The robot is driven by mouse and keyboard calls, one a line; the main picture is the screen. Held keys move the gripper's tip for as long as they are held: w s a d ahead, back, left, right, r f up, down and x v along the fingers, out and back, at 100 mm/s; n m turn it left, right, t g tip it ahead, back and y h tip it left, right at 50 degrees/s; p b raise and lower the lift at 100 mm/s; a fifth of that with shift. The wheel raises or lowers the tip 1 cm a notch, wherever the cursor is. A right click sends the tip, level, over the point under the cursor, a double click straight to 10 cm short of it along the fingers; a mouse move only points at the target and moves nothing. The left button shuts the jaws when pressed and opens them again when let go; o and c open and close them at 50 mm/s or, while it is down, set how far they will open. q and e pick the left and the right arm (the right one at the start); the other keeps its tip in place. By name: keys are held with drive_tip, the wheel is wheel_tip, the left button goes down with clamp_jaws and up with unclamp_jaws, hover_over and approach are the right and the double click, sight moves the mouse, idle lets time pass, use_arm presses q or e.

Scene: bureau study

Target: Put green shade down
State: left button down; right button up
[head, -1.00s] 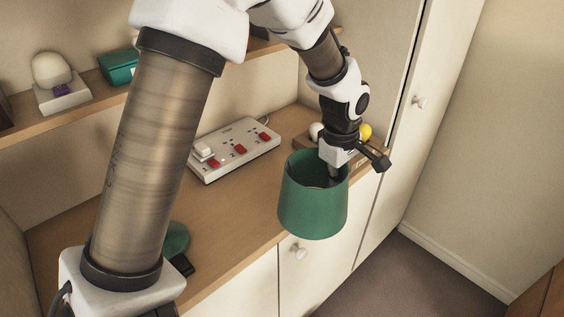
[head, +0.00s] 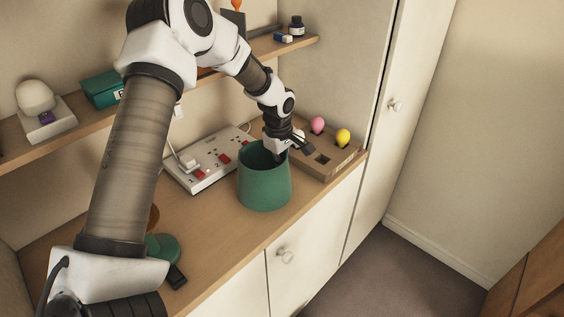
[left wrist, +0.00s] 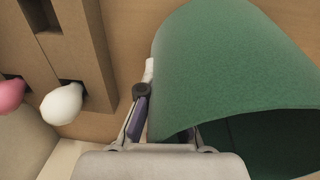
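The green shade (head: 265,183) is over the wooden desktop (head: 205,235), near its front edge and in front of the power strip. My right gripper is not in view.
A white power strip (head: 215,158) lies behind the shade. A wooden bulb holder (head: 335,163) with pink and yellow bulbs stands to its right. A green round base (head: 162,249) is at the left, partly behind my arm. A shelf (head: 88,122) runs above.

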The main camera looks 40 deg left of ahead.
use_arm(q)
drive_tip(key=c, duration=1.3)
unclamp_jaws()
drive_tip(key=r, duration=0.4)
drive_tip(key=r+b, duration=0.1)
drive_tip(key=r, duration=0.3)
drive_tip(key=s+r, duration=0.1)
drive_tip(key=r, duration=0.3)
drive_tip(key=shift+r, duration=0.1)
